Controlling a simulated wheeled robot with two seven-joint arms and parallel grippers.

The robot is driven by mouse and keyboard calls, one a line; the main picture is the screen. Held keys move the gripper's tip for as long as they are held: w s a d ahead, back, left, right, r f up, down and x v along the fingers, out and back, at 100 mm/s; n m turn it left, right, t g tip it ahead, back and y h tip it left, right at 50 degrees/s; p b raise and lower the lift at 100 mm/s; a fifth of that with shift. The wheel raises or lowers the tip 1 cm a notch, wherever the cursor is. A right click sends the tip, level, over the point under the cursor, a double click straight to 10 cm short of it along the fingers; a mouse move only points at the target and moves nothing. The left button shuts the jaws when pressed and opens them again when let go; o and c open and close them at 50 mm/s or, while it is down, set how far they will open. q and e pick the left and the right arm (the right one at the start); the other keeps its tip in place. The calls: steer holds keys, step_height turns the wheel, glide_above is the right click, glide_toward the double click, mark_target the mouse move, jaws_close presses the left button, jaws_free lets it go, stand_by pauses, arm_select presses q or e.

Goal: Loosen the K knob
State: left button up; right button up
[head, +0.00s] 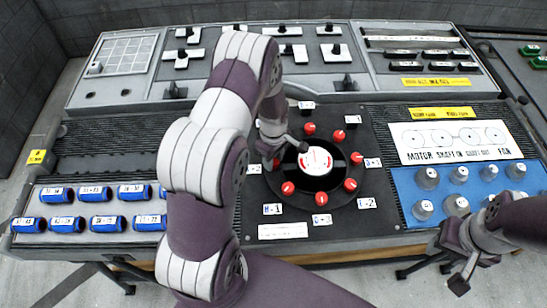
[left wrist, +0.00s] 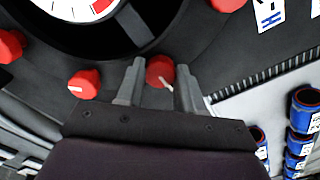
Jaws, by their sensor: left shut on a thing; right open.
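Several red knobs ring a round dial (head: 315,161) on the black panel, each with a small white label. My left gripper (head: 287,150) reaches over the left side of the ring. In the left wrist view its two fingers (left wrist: 157,85) are shut on a red knob (left wrist: 160,72) with a white pointer line. The label of this knob is hidden, so I cannot read whether it is K. Beside it are another red knob (left wrist: 84,84) and one near the H label (left wrist: 268,14). My right gripper (head: 448,262) is open and empty by the panel's front right edge.
A blue plate (head: 400,182) with grey knobs is at the right, below a white motor label plate (head: 455,141). Levers and switches (head: 335,50) fill the raised rear panel.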

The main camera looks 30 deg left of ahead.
arm_select(q)
steer(key=shift+w, duration=0.1)
steer(key=o, duration=1)
steer(key=shift+a, duration=0.1)
steer(key=shift+o, duration=0.2)
step_height(320, 180, up, 13)
steer(key=b, duration=0.1)
steer(key=shift+f+b, duration=0.15)
steer(key=shift+b, duration=0.2)
steer(key=s+d+r+m, duration=0.2)
steer(key=s+d+m, duration=0.2)
steer(key=s+m, duration=0.3)
steer(key=s+d+r+m+t, duration=0.1)
steer(key=s+d+m, duration=0.3)
steer(key=s+m, duration=0.3)
steer(key=shift+r+m, duration=0.35)
steer(key=shift+m, duration=0.45)
